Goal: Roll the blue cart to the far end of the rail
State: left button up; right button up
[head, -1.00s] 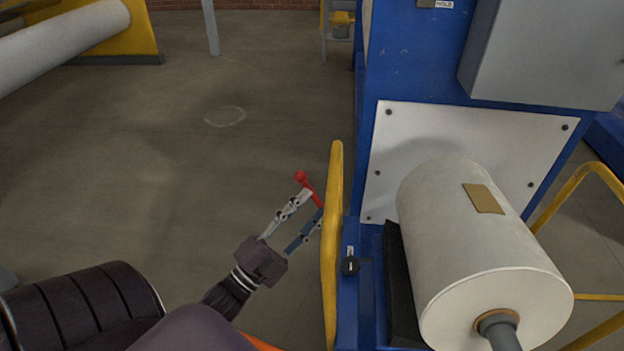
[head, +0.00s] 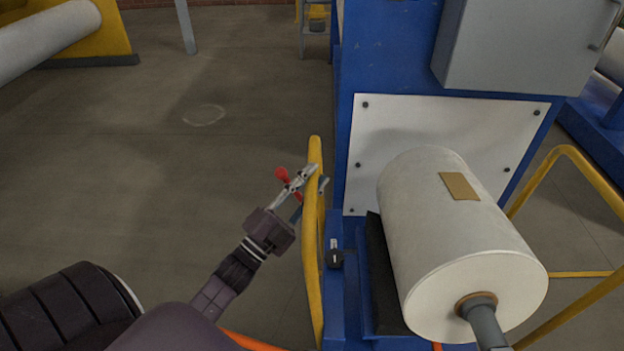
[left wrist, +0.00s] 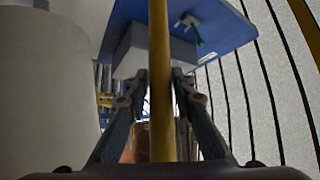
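The blue cart (head: 392,60) stands at the right in the head view, a tall blue frame with a white panel. A yellow upright handle (head: 313,240) rises at its left edge. My left gripper (head: 312,178) is at the upper part of this handle, one finger on either side of it. In the left wrist view the yellow handle (left wrist: 160,90) runs between the fingers, and both fingertips look pressed against it. A red rod with a rounded end (head: 282,174) shows beside the fingers, partly hidden. My right gripper is not in view. I cannot make out the rail.
A large white roll (head: 440,230) lies on a spindle in front of the panel. A grey box (head: 520,50) hangs above. Another yellow rail (head: 590,175) is at the right. The floor (head: 150,170) at left is clear, with a yellow machine (head: 95,45) behind.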

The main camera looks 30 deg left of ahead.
pick_arm(q)
jog(key=c, duration=0.5)
grip_shut()
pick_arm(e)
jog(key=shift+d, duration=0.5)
pick_arm(q)
jog(key=shift+s+a, duration=0.1)
jog(key=shift+s+a, duration=0.3)
jog(key=shift+a, duration=0.25)
jog(key=shift+s+a, duration=0.3)
jog(key=shift+a, duration=0.25)
jog(key=o, duration=0.6)
grip_release()
jog(key=o, duration=0.4)
jog(key=shift+s+a, duration=0.15)
jog(key=shift+a, duration=0.1)
jog(key=shift+d, duration=0.1)
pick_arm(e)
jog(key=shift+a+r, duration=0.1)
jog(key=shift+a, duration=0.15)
